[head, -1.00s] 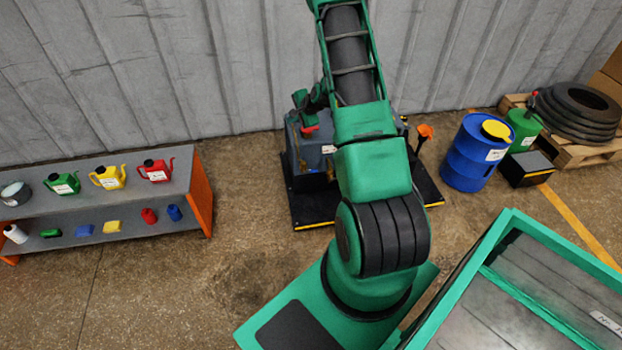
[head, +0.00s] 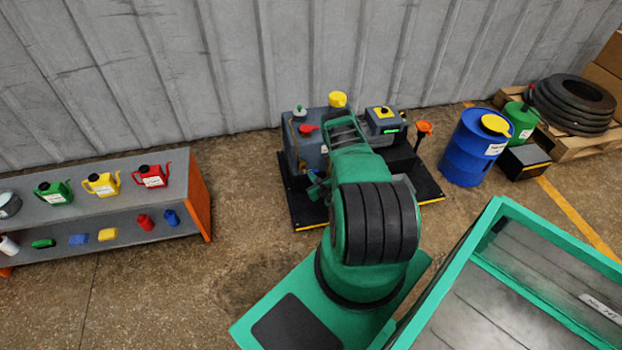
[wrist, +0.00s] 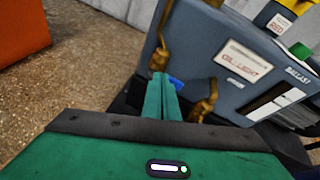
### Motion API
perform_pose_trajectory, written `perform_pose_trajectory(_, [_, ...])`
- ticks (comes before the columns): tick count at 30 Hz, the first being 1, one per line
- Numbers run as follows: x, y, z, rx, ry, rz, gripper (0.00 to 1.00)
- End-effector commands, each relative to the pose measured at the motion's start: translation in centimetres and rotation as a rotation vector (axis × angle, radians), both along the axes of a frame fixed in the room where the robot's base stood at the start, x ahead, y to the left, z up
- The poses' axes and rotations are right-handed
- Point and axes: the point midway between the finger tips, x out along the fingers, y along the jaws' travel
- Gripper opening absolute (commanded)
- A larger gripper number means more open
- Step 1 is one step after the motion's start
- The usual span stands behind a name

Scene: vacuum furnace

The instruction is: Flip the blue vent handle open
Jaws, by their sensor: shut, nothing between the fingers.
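The blue vent handle shows in the wrist view as a small blue piece (wrist: 176,84) low on the grey machine's side, just behind and right of my fingertips. Most of it is hidden by the fingers. My gripper (wrist: 163,84) is shut and empty, its green fingers pointing at the space between two brass fittings. I cannot tell whether the fingers touch the handle. The left brass fitting (wrist: 161,45) rises beside the fingertips; the right brass fitting (wrist: 206,104) is lower. In the head view, my gripper (head: 318,188) is at the machine's front left, and the handle cannot be made out.
The grey machine (head: 300,150) stands on a black base with yellow edging, against a corrugated wall. A shelf (head: 195,178) with cans and bottles is left. A blue drum (head: 470,150) stands right. A green-framed bin (head: 490,215) is front right. Floor between shelf and machine is clear.

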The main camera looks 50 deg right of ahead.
Motion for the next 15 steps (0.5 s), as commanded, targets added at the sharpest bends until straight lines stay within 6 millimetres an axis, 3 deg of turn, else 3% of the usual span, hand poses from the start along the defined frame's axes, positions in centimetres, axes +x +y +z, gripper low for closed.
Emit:
perform_pose_trajectory(1, [-1.6, 0.3, -1.7, 0.04, -0.022, -0.045, 0.0])
perform_pose_trajectory(6, [-5.5, 0.8, -4.8, 0.144, -0.098, -0.177, 0.0])
perform_pose_trajectory(10, [-7.0, 1.1, -5.9, 0.181, -0.129, -0.228, 0.0])
perform_pose_trajectory(15, [-7.3, 1.3, -6.2, 0.194, -0.139, -0.243, 0.0])
